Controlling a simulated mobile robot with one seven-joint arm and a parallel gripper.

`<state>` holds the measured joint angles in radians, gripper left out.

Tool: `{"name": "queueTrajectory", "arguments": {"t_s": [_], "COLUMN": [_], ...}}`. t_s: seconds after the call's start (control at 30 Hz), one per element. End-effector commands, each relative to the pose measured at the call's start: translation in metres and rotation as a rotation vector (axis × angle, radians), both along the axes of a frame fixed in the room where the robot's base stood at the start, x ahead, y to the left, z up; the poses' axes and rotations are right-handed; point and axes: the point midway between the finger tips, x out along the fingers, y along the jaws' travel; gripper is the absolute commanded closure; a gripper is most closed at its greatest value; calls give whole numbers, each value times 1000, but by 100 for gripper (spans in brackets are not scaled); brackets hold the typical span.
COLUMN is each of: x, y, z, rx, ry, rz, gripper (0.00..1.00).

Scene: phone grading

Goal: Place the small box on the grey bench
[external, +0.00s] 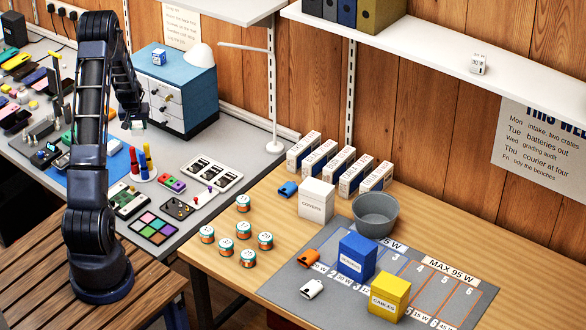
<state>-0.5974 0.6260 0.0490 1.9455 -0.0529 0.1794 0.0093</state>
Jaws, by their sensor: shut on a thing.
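My gripper (133,124) is at the end of my arm, low over the grey bench (245,152), in front of the drawer cabinet. It is shut on a small pale thing (138,126), mostly hidden by the fingers. I cannot tell if this is the small box, nor whether it touches the bench. A small white and blue box (158,57) sits on top of the blue drawer cabinet (200,80). Another small white box (478,64) stands on the upper right shelf.
Red, blue and yellow pegs (146,160) stand close to the gripper. A tray of phones (212,173) and a colour palette (153,232) lie nearby. The grey bench has bare room right of the cabinet.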

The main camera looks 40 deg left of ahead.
Motion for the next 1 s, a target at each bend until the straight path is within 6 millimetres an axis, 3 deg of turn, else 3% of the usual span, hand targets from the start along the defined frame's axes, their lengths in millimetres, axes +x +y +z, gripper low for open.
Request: {"name": "queueTrajectory", "arguments": {"t_s": [0.03, 0.3, 0.5, 0.7, 1.0], "x": [-5, -31, -52, -64, -66], "y": [18, 102, 152, 176, 179], "z": [-2, -7, -10, -11, -19], "rx": [-1, -1, -1, -1, -2], "ry": [-1, -2, -4, -4, -4], "rz": [14, 66, 97, 111, 112], "gripper": [86, 86, 86, 86, 86]}}
